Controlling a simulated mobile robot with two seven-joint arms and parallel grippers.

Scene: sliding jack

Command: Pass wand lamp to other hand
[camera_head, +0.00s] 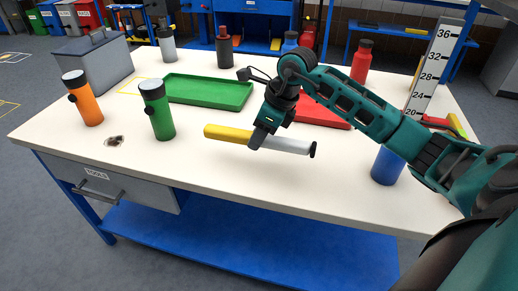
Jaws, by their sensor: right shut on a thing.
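The wand lamp (228,133) is a stick with a yellow left half and a pale grey right half ending in a dark tip. It is held roughly level over the front middle of the white workbench (190,165), its right end slightly lower in the picture. My right gripper (259,136) is shut on it near its middle, coming from above. How far the lamp is above the bench top, I cannot tell. My left gripper is not in view.
A green flashlight (159,112) and an orange one (84,99) stand left. A green tray (205,91) and a red tray (322,113) lie behind. A blue cylinder (387,166) stands right, near a height scale (437,65). The front left bench top is mostly clear.

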